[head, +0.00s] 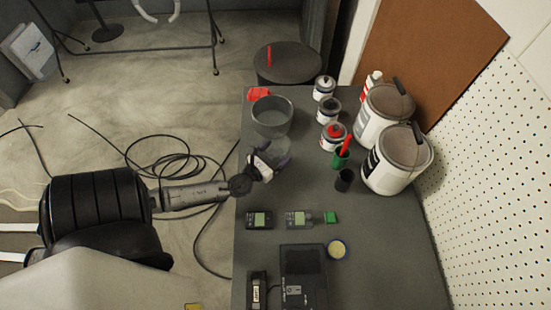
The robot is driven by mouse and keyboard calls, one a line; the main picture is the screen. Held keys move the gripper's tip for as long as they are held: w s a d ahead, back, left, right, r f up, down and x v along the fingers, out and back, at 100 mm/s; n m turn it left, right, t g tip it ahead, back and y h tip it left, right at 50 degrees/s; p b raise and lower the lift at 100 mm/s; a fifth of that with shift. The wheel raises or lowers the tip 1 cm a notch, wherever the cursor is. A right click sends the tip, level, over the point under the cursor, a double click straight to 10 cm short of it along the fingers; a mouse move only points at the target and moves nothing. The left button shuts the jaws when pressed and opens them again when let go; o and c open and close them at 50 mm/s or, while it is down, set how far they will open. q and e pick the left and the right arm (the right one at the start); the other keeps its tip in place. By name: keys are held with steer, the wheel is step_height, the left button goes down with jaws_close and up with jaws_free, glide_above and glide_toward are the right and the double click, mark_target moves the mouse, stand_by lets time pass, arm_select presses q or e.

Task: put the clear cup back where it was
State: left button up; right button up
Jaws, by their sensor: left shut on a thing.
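My left gripper (275,164) reaches over the left edge of the dark table and is shut on the clear cup (280,148). The cup is see-through and faint, and the gripper partly covers it. It is just in front of a large grey see-through container (272,117). I cannot tell whether the cup touches the table. My right gripper is not in view.
Small paint cans (329,112) and two large white buckets (397,160) stand along the right side. Green (341,158) and black (344,180) cups stand near the middle. Two handheld devices (259,219) and a black box (303,275) lie nearer. The table between is clear.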

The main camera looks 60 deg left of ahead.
mark_target(277, 153)
arm_select(q)
steer(key=shift+f+b, duration=0.5)
steer(key=shift+f, duration=1)
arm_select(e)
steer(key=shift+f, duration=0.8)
arm_select(q)
steer(key=shift+f, duration=0.1)
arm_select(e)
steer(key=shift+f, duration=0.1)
arm_select(q)
steer(key=shift+f, duration=0.15)
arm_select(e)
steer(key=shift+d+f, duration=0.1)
arm_select(q)
steer(key=o, duration=0.8)
